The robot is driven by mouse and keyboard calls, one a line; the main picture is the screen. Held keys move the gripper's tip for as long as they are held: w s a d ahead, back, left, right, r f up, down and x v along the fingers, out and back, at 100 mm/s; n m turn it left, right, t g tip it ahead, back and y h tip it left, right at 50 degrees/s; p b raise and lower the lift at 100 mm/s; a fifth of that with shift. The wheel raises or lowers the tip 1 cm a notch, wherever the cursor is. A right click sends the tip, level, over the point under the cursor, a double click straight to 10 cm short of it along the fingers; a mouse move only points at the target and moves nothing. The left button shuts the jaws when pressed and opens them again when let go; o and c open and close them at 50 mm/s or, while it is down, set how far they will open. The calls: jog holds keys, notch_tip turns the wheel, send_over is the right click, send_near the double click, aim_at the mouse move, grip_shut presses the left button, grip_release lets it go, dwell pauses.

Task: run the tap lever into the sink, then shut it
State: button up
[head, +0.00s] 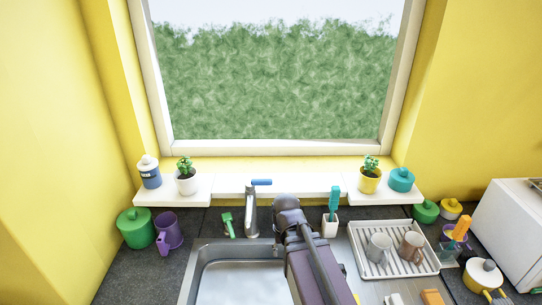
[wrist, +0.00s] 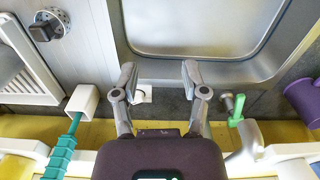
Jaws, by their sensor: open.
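The tap (head: 251,212) stands behind the sink in the head view. Its blue lever (head: 262,182) sits on top and points right. The steel sink (head: 238,280) shows its bare basin, and I see no water stream. In the wrist view the sink (wrist: 200,48) lies beyond my fingertips. My gripper (wrist: 158,72) is open and empty, over the strip at the sink's back edge. A grey curved piece at the lower right of the wrist view looks like part of the tap; the blue lever does not show there. In the head view my arm hides the gripper.
A white holder with a teal brush (head: 334,205) is right of my arm. A drying rack (head: 372,262) with two mugs lies further right. Potted plants and jars line the white sill (head: 300,187). A purple mug (head: 170,232) is far left.

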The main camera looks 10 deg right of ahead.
jog(key=w+r+m+p, duration=0.8)
jog(key=w+r+p, duration=0.1)
jog(key=w, duration=0.2)
notch_tip(320, 180, up, 10)
jog(key=m+p, duration=1)
jog(key=m, duration=0.1)
send_over(269, 179)
jog(key=shift+s+r, duration=0.1)
jog(key=shift+r, duration=0.05)
jog(key=shift+f+b, duration=0.2)
jog(key=shift+b, duration=0.15)
jog(key=shift+f+b, duration=3.7)
jog(key=shift+f+b, duration=0.55)
jog(key=shift+b, duration=0.05)
